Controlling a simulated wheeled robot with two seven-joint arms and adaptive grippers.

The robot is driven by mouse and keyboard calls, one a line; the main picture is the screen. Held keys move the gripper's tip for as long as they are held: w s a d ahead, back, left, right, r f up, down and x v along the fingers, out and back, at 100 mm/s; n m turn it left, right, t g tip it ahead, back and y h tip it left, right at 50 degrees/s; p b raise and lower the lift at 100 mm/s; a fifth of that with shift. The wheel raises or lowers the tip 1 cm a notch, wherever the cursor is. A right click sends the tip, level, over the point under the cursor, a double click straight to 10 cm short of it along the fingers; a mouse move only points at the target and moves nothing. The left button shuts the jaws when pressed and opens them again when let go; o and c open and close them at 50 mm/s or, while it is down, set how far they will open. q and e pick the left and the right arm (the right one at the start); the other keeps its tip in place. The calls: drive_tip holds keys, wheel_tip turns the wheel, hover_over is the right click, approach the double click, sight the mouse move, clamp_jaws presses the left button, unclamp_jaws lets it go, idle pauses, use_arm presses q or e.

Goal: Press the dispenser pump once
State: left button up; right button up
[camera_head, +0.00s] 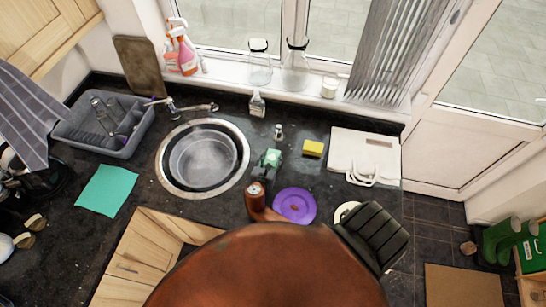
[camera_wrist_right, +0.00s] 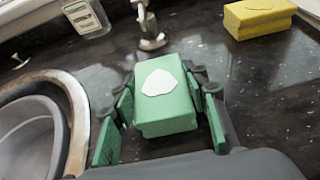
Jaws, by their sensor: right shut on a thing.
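A small metal pump (camera_head: 278,131) stands upright on the dark counter, right of the sink and just beyond my right gripper. It also shows in the right wrist view (camera_wrist_right: 150,32), apart from the gripper. A clear bottle with a pale label (camera_head: 257,103) stands behind it, near the window; its lower part shows in the wrist view (camera_wrist_right: 85,17). My right gripper (camera_head: 271,160) is shut on a green block (camera_wrist_right: 165,96) with a white patch on top, its green pads at the block's sides. My left gripper is not in view.
A round sink (camera_head: 203,158) lies to the left. A yellow sponge (camera_head: 313,148) lies right of the pump, and a purple lid (camera_head: 294,205) lies nearer. A white cloth bag (camera_head: 365,153) lies at the counter's right end.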

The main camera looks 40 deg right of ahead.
drive_tip(key=o, duration=1.2)
drive_tip(key=v, duration=1.2)
drive_tip(key=shift+a, duration=0.1)
